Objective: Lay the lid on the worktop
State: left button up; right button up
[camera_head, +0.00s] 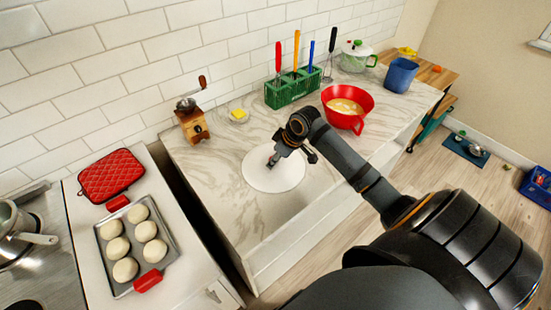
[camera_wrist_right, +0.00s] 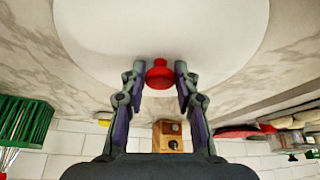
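The lid (camera_head: 262,178) is a flat white disc with a red knob. In the head view it is over the middle of the marble worktop (camera_head: 215,170), lying flat on it or very close above it; I cannot tell which. My right gripper (camera_head: 272,160) is over the lid's middle, pointing down. The white disc (camera_wrist_right: 110,40) fills the top of that view. My left gripper is not in view.
A red bowl (camera_head: 335,115), a green rack (camera_head: 283,97) with utensils, a butter dish (camera_head: 238,116) and a wooden grinder (camera_head: 193,126) stand behind the lid. A glass pot (camera_head: 354,62) and blue container (camera_head: 400,75) are farther right. The worktop's front is clear.

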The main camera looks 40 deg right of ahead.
jog(key=o, duration=0.3)
jog(key=shift+w, duration=0.1)
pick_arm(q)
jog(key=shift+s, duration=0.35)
pick_arm(e)
jog(key=shift+r, duration=0.1)
jog(key=shift+d+r, duration=0.1)
jog(key=shift+r, duration=0.2)
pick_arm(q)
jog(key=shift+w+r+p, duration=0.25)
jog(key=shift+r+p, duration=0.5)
pick_arm(e)
jog(key=v, duration=1.1)
jog(key=shift+s+r, duration=0.25)
jog(key=shift+r, duration=0.05)
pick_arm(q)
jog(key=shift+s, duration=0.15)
